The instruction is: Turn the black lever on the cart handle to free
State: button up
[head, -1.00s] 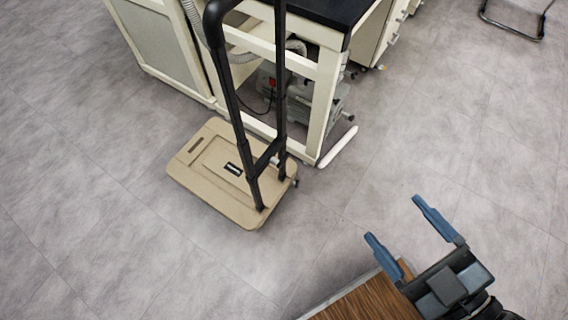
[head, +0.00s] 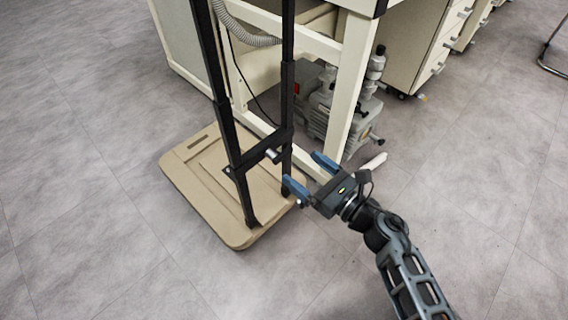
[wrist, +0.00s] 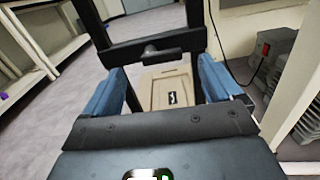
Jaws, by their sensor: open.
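The cart has a tan platform (head: 182,178) on the floor and a tall black handle frame (head: 221,110) rising from it. A black crossbar (head: 253,158) joins the two handle posts low down. A small dark lever (head: 273,155) sits on this crossbar; in the wrist view the lever (wrist: 162,53) sticks out from the middle of the crossbar (wrist: 125,52). My gripper (head: 308,173) is open and empty, with blue fingers to the right of the crossbar in the head view. In the wrist view its fingers (wrist: 158,92) lie either side of the lever, which is ahead and apart from them.
A cream bench frame (head: 347,85) stands right behind the cart, with a grey pump (head: 325,115) under it. A hose (head: 245,37) and a black cable hang near the handle. The floor (head: 80,180) left of the cart is clear.

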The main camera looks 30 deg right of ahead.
aim_at(285, 155)
jog(key=shift+b+x, duration=0.65)
jog(key=shift+x, duration=3.3)
jog(key=shift+f, duration=0.1)
jog(key=shift+c, duration=0.3)
jog(key=c, duration=0.9)
